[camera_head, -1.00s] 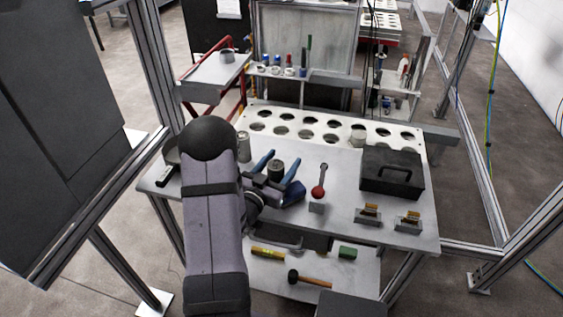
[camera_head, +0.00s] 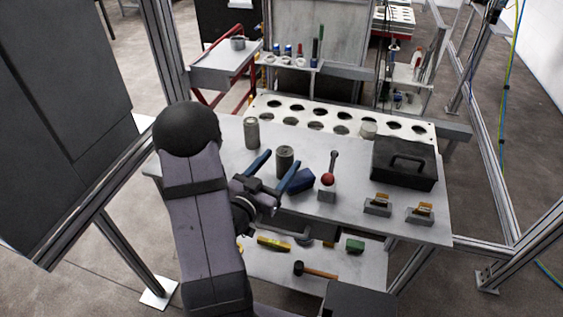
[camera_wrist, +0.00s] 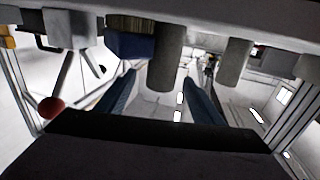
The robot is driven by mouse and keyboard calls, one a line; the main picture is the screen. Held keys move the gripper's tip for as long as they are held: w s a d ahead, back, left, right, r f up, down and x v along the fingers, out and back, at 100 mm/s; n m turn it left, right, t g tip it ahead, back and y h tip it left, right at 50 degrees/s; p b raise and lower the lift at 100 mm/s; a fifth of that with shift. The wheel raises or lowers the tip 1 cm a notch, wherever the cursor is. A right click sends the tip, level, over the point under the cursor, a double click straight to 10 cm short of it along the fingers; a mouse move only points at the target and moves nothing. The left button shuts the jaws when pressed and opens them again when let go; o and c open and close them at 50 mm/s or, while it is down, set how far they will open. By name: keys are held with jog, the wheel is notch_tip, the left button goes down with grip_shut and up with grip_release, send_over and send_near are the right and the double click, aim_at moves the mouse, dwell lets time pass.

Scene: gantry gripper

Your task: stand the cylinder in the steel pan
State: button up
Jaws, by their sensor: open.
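A dark grey cylinder (camera_head: 285,158) stands upright on the table, in line with the gap between my fingertips. It also shows in the wrist view (camera_wrist: 166,58), where the table is at the top. My gripper (camera_head: 284,168) is open with two blue fingers, which also show in the wrist view (camera_wrist: 160,80). I cannot tell if the fingertips reach around the cylinder or stop short of it. A second, lighter grey cylinder (camera_head: 251,134) stands behind and to the left.
A blue object (camera_head: 301,182) lies close by the right finger. Right of it are a red-knobbed lever (camera_head: 328,179), a black toolbox (camera_head: 404,165) and two small blocks (camera_head: 377,205). A white rack with holes (camera_head: 318,126) runs along the back.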

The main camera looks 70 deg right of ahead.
aim_at(288, 153)
dwell(0.3)
